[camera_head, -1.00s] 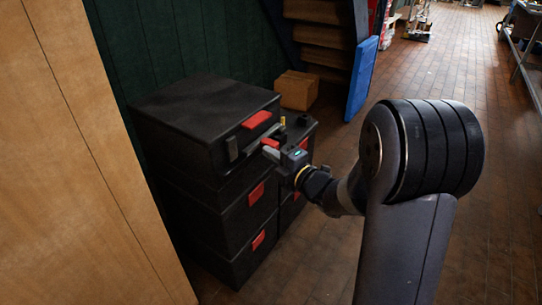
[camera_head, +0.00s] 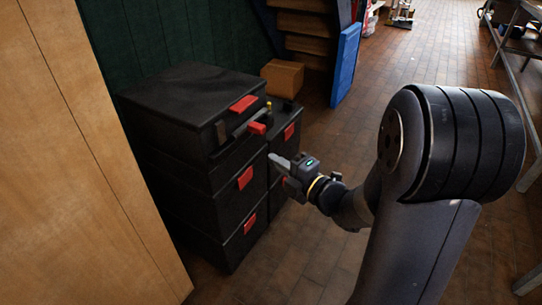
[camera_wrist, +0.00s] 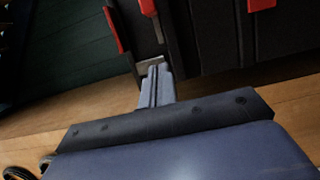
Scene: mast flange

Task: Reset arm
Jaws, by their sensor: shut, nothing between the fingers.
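My gripper (camera_head: 279,160) is shut and empty in the head view. It hangs in front of the stacked black cases, to the right of the taller stack. In the wrist view my gripper (camera_wrist: 156,70) shows its grey fingers together, with nothing visible between them. The black cases (camera_head: 190,105) have red latches (camera_head: 244,103) on their front faces. Dark case faces with red latches (camera_wrist: 147,6) also show at the top of the wrist view. From these views I cannot tell how far the fingertips are from the cases.
A shorter black stack (camera_head: 287,115) stands behind, with small objects on top. A cardboard box (camera_head: 282,77) and a blue panel (camera_head: 346,64) stand farther back. A wooden panel (camera_head: 85,150) is at left. A metal table (camera_head: 522,45) is at the right. Brick floor (camera_head: 315,225) is open between.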

